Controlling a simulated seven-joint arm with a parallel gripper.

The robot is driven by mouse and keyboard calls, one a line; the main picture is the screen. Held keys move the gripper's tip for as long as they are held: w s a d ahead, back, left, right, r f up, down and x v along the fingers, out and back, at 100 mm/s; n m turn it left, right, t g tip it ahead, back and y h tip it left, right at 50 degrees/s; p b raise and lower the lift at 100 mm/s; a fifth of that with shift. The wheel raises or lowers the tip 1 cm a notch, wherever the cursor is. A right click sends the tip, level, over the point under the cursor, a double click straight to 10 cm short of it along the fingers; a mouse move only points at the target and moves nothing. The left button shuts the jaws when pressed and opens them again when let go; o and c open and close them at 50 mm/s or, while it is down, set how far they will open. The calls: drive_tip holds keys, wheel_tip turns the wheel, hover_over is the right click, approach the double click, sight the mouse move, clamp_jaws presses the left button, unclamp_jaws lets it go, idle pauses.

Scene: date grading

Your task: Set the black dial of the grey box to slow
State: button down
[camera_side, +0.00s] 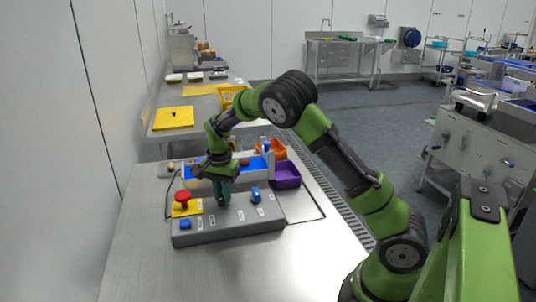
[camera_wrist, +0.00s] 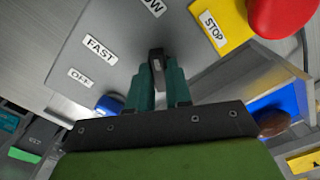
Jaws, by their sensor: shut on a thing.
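The grey box (camera_side: 235,230) stands on the metal table with its labelled top facing up. My gripper (camera_side: 222,196) points down at the middle of that top, its teal fingers shut on the black dial (camera_wrist: 157,63), which shows between the fingertips in the wrist view (camera_wrist: 159,80). In the side view the fingers hide the dial. The FAST label (camera_wrist: 99,48) and OFF label (camera_wrist: 80,77) lie left of the dial in the wrist view. A label ending in OW (camera_wrist: 153,7) lies above it, cut by the picture edge.
A red button (camera_side: 183,197) on a yellow plate stands at the box's left. Blue knobs sit at the right (camera_side: 255,195) and front left (camera_side: 185,224). Behind are a blue belt (camera_wrist: 283,101), a purple bin (camera_side: 287,176) and an orange bin (camera_side: 277,152). The front table is clear.

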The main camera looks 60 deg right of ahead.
drive_tip(key=shift+m, duration=0.3)
idle(0.4)
drive_tip(key=c, duration=1)
unclamp_jaws()
drive_tip(key=shift+c, duration=0.2)
wheel_tip(320, 180, up, 17)
drive_tip(key=shift+d, duration=0.1)
